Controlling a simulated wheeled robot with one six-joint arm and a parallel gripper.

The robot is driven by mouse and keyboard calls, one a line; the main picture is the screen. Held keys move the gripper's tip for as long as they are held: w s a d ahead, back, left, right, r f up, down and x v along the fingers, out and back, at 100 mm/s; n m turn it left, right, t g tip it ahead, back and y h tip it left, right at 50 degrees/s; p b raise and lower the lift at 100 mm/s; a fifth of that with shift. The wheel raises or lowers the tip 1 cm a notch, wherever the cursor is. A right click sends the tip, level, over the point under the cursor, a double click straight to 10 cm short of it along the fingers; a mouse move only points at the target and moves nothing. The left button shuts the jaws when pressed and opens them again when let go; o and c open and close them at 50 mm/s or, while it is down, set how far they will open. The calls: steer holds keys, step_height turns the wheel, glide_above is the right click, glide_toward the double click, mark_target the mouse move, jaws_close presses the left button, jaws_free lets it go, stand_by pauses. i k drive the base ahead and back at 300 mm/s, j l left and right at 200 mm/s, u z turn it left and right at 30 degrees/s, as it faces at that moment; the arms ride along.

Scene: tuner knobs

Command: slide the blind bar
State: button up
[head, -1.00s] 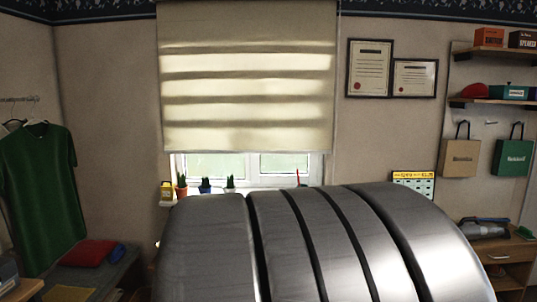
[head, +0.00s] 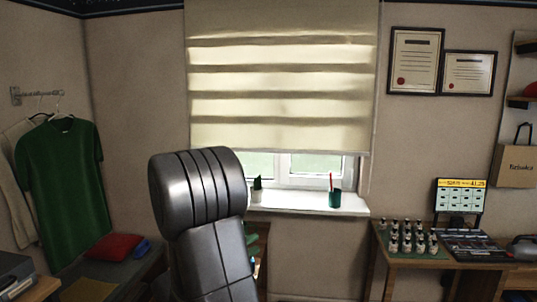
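A cream roller blind (head: 281,75) covers the upper part of the window in the head view. Its bottom edge (head: 300,148), where the bar would be, hangs level above the sill, with a strip of window glass showing below. My gripper cannot be made out; only a grey metal part of my own arm shows at the lower middle, in front of the left part of the sill. Its top overlaps the blind's lower left corner in the picture.
The white sill (head: 310,202) holds a green cup (head: 335,197) and a dark plant. To the right, a wooden desk (head: 400,258) carries several small bottles (head: 410,237) and a screen (head: 460,196). A green shirt (head: 58,185) hangs at the left.

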mark_target(263, 134)
steer(key=i+l+u, duration=0.15)
steer(key=i, duration=0.5)
steer(key=i+l+u, duration=0.2)
steer(key=i+l, duration=0.15)
steer(key=i, duration=0.3)
steer(key=i+l+u, duration=0.15)
steer(key=i+l, duration=0.25)
steer(key=i, duration=0.25)
steer(key=i+l+u, duration=0.15)
steer(key=i+l, duration=0.3)
steer(key=i, duration=0.15)
